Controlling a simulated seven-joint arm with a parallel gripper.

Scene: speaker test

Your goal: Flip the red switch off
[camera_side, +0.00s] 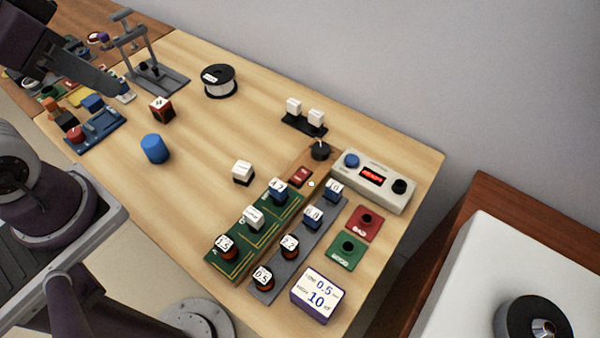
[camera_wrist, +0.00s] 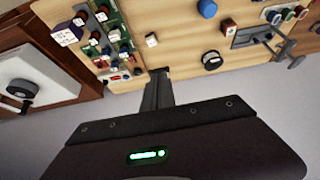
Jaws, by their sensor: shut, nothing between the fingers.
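The red switch (camera_side: 300,177) is a small red block on a narrow wooden strip, beside the upper end of the green board (camera_side: 228,258). Its lever position is too small to tell. My gripper (camera_side: 116,92) is at the upper left of the side view, far from the switch and above the left part of the table. In the wrist view my gripper's dark fingers (camera_wrist: 160,74) are together with nothing between them. I cannot pick out the switch surely in the wrist view.
A grey tester (camera_side: 374,180) with a red display and knobs stands right of the switch. A grey strip (camera_side: 268,292) with labelled parts lies beside the green board. A blue cylinder (camera_side: 154,149) and a wire spool (camera_side: 220,81) stand left. The table's middle is mostly clear.

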